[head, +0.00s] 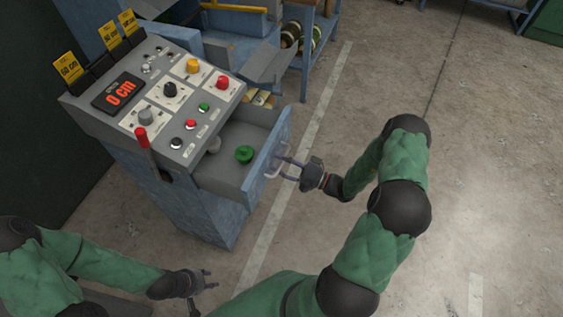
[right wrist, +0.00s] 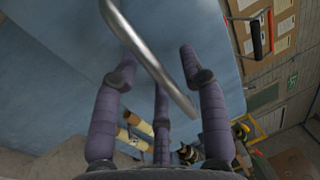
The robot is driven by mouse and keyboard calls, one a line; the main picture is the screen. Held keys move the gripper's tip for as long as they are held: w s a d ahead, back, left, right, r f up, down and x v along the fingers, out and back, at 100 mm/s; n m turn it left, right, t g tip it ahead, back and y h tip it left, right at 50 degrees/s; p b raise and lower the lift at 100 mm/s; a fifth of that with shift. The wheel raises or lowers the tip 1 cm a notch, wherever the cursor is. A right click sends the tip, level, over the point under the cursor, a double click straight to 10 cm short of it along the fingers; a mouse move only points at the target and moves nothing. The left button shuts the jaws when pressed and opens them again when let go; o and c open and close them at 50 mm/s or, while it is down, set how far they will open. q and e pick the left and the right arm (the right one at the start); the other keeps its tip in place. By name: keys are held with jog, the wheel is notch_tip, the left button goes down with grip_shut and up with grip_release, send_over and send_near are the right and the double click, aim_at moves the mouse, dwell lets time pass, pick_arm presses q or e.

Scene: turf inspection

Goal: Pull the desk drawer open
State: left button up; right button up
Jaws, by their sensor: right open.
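The desk drawer (head: 272,160) stands pulled out from the right side of the grey-blue control desk (head: 190,198). A green knob-like piece (head: 244,154) and a grey one lie inside it. My right gripper (head: 284,169) is at the drawer's front, its fingers open around the metal handle (head: 272,174). In the right wrist view the silver handle (right wrist: 150,55) runs slantwise between the spread purple fingers (right wrist: 160,105), in front of the blue drawer front (right wrist: 60,75). Whether the fingers touch the handle is unclear. My left gripper (head: 212,279) is open and empty, low in front of the desk.
The sloped panel holds buttons, knobs, a red-tipped lever (head: 142,137) and a display (head: 118,93) reading 0 cm. Yellow tags (head: 69,68) stand along its back edge. A blue shelf (head: 307,55) with spools is behind. The concrete floor (head: 490,150) to the right is clear.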

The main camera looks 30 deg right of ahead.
jog(key=v, duration=1.2)
dwell(0.3)
jog(key=s+a+f+n+g+y, duration=0.1)
jog(key=a+f+g, duration=0.2)
jog(key=a+g, duration=0.3)
jog(key=s+a+f+n+g+y, duration=0.15)
jog(key=a+f+g, duration=0.25)
jog(key=a, duration=0.5)
jog(key=s+a+f+n+g+h, duration=0.3)
jog(key=s+a+f+g+h, duration=0.4)
jog(key=s+f+g, duration=0.25)
jog(key=w+a+n+t+h, duration=0.2)
jog(key=w+a+t+h, duration=0.2)
jog(key=shift+w+f, duration=0.3)
jog(key=shift+f, duration=0.1)
